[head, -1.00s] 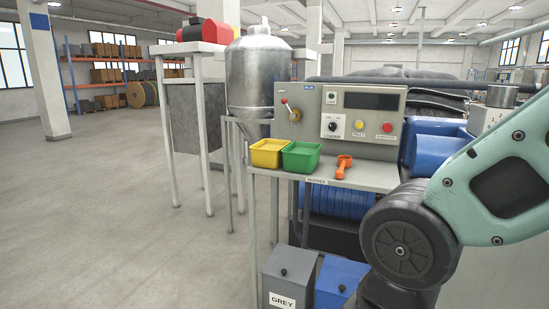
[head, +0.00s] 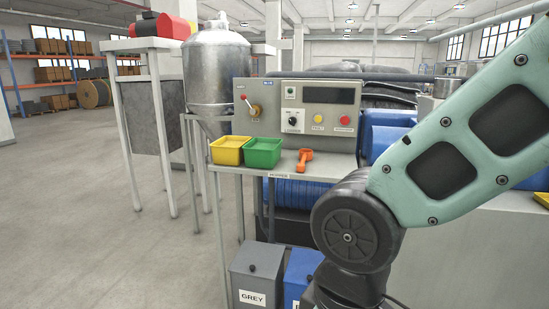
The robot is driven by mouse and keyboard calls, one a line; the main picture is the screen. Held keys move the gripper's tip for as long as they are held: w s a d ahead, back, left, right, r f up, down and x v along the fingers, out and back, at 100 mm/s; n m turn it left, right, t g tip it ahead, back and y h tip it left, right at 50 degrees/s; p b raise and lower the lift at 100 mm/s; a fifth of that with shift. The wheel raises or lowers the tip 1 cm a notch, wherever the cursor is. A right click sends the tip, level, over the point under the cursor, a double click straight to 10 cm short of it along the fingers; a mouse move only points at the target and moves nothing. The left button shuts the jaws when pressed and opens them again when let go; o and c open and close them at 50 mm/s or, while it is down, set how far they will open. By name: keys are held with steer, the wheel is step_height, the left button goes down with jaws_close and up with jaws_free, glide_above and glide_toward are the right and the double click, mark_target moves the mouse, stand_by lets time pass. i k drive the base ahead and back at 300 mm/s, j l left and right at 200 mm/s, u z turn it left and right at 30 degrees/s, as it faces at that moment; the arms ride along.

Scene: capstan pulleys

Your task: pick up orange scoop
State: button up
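The orange scoop (head: 304,160) lies on the grey shelf (head: 333,170) in front of the control panel, just right of the green tray. It looks small, with a handle and a wider end. My arm fills the right side of the head view, with its dark round joint below and right of the scoop. My gripper is not in view, so I cannot see whether it is open or shut.
A yellow tray (head: 228,151) and a green tray (head: 263,153) stand on the shelf left of the scoop. The control panel (head: 297,112) rises behind. A grey bin (head: 255,272) and a blue bin (head: 302,274) sit below. Open floor (head: 110,215) lies to the left.

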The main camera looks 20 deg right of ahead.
mark_target(305, 154)
steer(key=i+l+u, duration=0.15)
steer(key=u, duration=0.55)
steer(key=i+l+u, duration=0.15)
steer(key=l, duration=0.2)
steer(key=i+l+u, duration=0.1)
steer(key=l, duration=0.3)
steer(key=i+l+u, duration=0.15)
steer(key=l, duration=0.25)
steer(key=i+l+u, duration=0.15)
steer(key=l, duration=0.6)
steer(key=i+l, duration=0.1)
steer(key=l, duration=0.2)
